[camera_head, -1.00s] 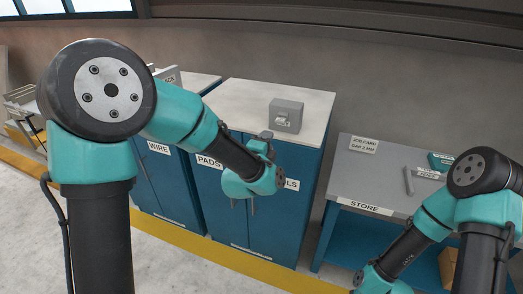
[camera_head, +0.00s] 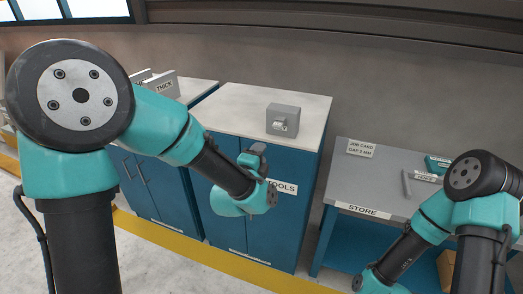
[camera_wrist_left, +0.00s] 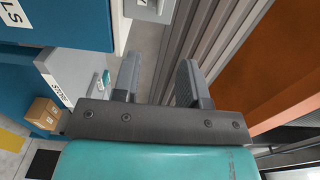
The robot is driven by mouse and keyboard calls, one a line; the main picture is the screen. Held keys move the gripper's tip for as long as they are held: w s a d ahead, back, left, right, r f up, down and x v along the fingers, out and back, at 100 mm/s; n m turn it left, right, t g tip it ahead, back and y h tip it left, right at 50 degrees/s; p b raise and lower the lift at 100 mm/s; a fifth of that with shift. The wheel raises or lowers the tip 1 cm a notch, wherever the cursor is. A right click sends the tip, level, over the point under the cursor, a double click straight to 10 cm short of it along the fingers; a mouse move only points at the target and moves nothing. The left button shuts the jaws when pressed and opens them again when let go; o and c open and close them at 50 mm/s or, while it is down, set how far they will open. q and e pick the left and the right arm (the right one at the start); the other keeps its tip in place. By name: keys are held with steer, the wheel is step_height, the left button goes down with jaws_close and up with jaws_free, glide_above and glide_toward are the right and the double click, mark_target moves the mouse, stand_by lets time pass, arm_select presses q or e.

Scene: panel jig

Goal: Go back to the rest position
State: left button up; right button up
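My left arm comes in from the left in the head view, bent at the elbow, its wrist (camera_head: 240,195) in front of the blue cabinet marked TOOLS. The left gripper (camera_wrist_left: 160,68) shows in the left wrist view with its two grey fingers apart. Nothing is between them. In the head view its fingers cannot be made out clearly. My right arm (camera_head: 430,225) is at the right, folded down in front of the store bench. Its gripper is below the picture edge and out of view.
A blue cabinet (camera_head: 300,225) with a pale top carries a grey box (camera_head: 283,119). The grey store bench (camera_head: 385,185) at right holds a job card (camera_head: 361,148), a grey bar (camera_head: 407,183) and a teal item (camera_head: 438,163). Open floor (camera_head: 150,265) lies in front.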

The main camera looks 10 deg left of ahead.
arm_select(q)
steer(key=s+a+f+n+g, duration=0.2)
steer(key=f+n+g, duration=0.1)
steer(key=f, duration=0.5)
steer(key=s+a+f+n+g, duration=0.2)
steer(key=f+n+g, duration=0.15)
steer(key=f, duration=0.55)
steer(key=s+a+f+n+g, duration=0.2)
steer(key=f+n, duration=0.2)
steer(key=f, duration=0.4)
steer(key=s+a+f+n+g, duration=0.4)
steer(key=s+f+n+g, duration=0.4)
steer(key=s+f, duration=0.8)
steer(key=n, duration=0.3)
steer(key=shift+s+h, duration=0.3)
steer(key=shift+s, duration=0.1)
steer(key=shift+a+g, duration=0.1)
steer(key=shift+g, duration=0.15)
